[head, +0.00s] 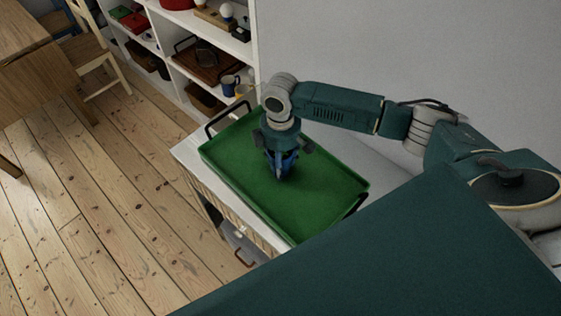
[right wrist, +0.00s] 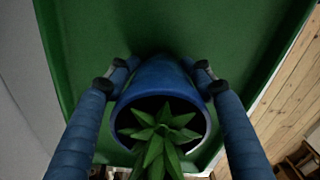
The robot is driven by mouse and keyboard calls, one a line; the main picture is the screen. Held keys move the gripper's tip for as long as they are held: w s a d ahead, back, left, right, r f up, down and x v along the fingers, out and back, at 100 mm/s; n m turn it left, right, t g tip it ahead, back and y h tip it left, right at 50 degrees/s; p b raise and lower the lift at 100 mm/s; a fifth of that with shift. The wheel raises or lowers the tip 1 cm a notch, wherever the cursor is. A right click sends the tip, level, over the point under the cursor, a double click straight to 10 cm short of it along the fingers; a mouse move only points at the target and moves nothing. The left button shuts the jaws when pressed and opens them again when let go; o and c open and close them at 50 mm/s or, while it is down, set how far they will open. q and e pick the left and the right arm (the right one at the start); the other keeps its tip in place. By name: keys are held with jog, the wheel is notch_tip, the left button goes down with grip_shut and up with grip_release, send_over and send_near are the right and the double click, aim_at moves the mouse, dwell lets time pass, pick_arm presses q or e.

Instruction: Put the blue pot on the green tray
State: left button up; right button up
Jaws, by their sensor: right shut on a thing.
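The green tray (head: 325,190) lies on a white-topped cabinet against the wall; its green floor also fills much of the right wrist view (right wrist: 190,28). The blue pot (right wrist: 160,76), with a spiky green plant in it, is between the fingers of my right gripper (right wrist: 160,82), which is shut on it. In the head view my right gripper (head: 282,168) points down over the middle of the tray and largely hides the pot. I cannot tell whether the pot's base touches the tray. My left gripper is not in view.
The tray has raised rims and dark handles at its two ends. A white shelf unit (head: 160,45) with mugs and trays stands at the back left. A wooden table (head: 40,65) and a chair (head: 95,70) stand at the far left. The floorboards between are clear.

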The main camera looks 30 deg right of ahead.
jog(key=shift+f, duration=0.1)
jog(key=o, duration=1.6)
notch_tip(320, 180, up, 12)
jog(key=shift+r+b, duration=0.2)
jog(key=shift+b, duration=0.8)
jog(key=shift+a+f, duration=0.1)
